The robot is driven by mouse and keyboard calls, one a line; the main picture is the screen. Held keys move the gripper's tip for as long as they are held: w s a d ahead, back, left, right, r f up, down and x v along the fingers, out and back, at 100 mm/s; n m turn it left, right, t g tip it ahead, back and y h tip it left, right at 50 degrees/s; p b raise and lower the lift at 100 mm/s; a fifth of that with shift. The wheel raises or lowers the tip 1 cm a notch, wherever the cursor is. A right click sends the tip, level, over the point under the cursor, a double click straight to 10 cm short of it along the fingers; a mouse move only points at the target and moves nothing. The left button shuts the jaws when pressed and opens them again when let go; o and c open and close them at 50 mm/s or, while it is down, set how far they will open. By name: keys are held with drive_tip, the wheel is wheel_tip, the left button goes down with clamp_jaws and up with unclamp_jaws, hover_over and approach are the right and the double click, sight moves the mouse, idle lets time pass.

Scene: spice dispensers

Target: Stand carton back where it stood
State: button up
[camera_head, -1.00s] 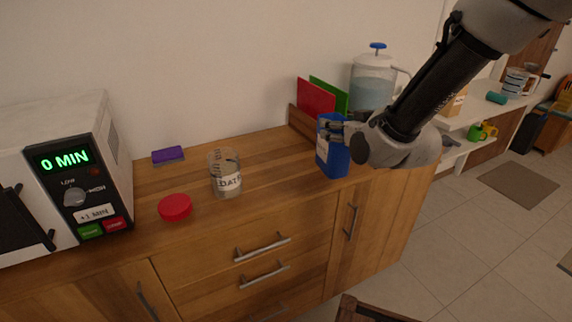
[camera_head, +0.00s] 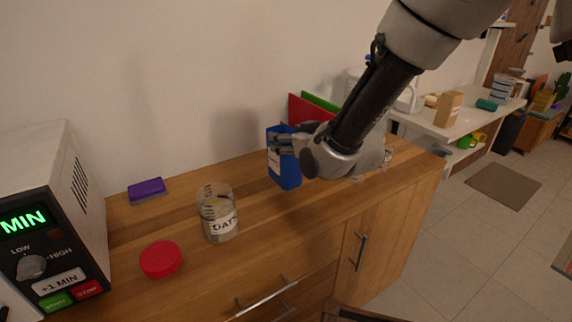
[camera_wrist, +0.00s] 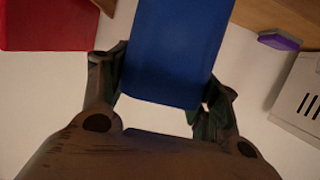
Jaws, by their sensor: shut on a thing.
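The blue carton (camera_head: 287,172) is upright, with a pale label on its left side in the head view. My gripper (camera_head: 284,146) is shut on it from the right. In the wrist view the carton (camera_wrist: 177,50) fills the upper middle, between the two fingers of my gripper (camera_wrist: 165,95). In the head view its base appears at or just above the wooden counter (camera_head: 262,222); I cannot tell whether it touches.
A glass jar (camera_head: 219,213) labelled oats and a red lid (camera_head: 160,259) are left of the carton. A purple sponge (camera_head: 147,189) lies near the wall, beside the microwave (camera_head: 62,215). Red (camera_head: 308,111) and green (camera_head: 321,101) boards stand behind my gripper.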

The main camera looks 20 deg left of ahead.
sight(290, 156)
drive_tip(key=shift+f, duration=2.75)
drive_tip(key=o, duration=1.6)
drive_tip(key=shift+o, duration=0.2)
drive_tip(key=shift+s+d+r, duration=0.1)
drive_tip(key=shift+d+r, duration=0.05)
drive_tip(key=shift+r, duration=0.05)
drive_tip(key=v, duration=1.1)
drive_tip(key=shift+s+d, duration=0.25)
drive_tip(key=shift+s, duration=0.05)
